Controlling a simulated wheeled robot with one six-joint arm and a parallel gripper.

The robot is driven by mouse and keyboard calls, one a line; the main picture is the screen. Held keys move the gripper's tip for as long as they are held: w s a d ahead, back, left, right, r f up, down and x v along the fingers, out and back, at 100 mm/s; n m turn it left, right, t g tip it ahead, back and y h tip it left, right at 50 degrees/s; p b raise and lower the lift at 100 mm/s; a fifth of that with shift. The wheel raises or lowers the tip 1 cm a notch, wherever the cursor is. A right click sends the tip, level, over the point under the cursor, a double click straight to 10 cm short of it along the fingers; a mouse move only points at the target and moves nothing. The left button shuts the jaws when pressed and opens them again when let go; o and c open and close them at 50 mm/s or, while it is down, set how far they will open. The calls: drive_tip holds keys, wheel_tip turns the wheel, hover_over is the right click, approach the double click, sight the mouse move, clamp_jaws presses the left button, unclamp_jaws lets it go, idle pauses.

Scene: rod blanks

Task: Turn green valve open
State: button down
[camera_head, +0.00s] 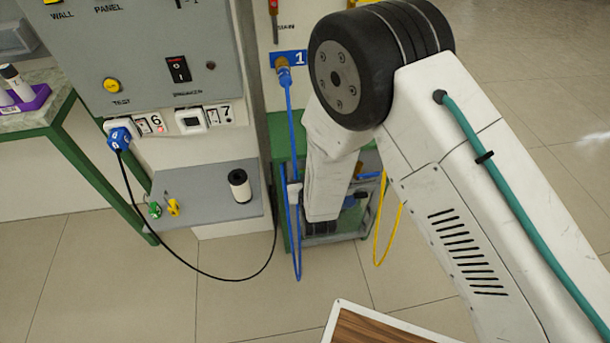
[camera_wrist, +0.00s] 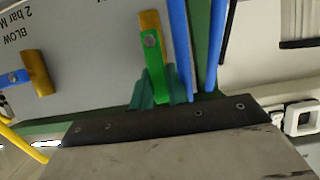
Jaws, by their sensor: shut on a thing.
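The green valve shows in the wrist view as a green lever (camera_wrist: 156,70) on a brass body (camera_wrist: 150,20) on a grey panel. The lever runs roughly in line with the brass body, tilted slightly. My gripper (camera_wrist: 156,92) has teal fingertips on both sides of the lever's free end and is shut on it. The dark edge of my gripper fills the bottom of that view. In the head view my arm hides the gripper and the green valve.
A second brass valve (camera_wrist: 38,73) with a blue lever sits to the left. Blue hoses (camera_wrist: 181,45) run close to the right of the green lever. In the head view, a blue hose (camera_head: 298,220) and a yellow hose (camera_head: 378,240) hang beside my arm. A grey shelf (camera_head: 200,190) holds a white-and-black cylinder (camera_head: 240,187).

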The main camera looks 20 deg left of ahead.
idle(0.4)
drive_tip(key=c, duration=1.4)
unclamp_jaws()
drive_tip(key=shift+o, duration=0.2)
drive_tip(key=shift+s, duration=0.15)
drive_tip(key=v, duration=0.7)
drive_tip(key=shift+s, duration=0.25)
drive_tip(key=shift+d+r, duration=0.1)
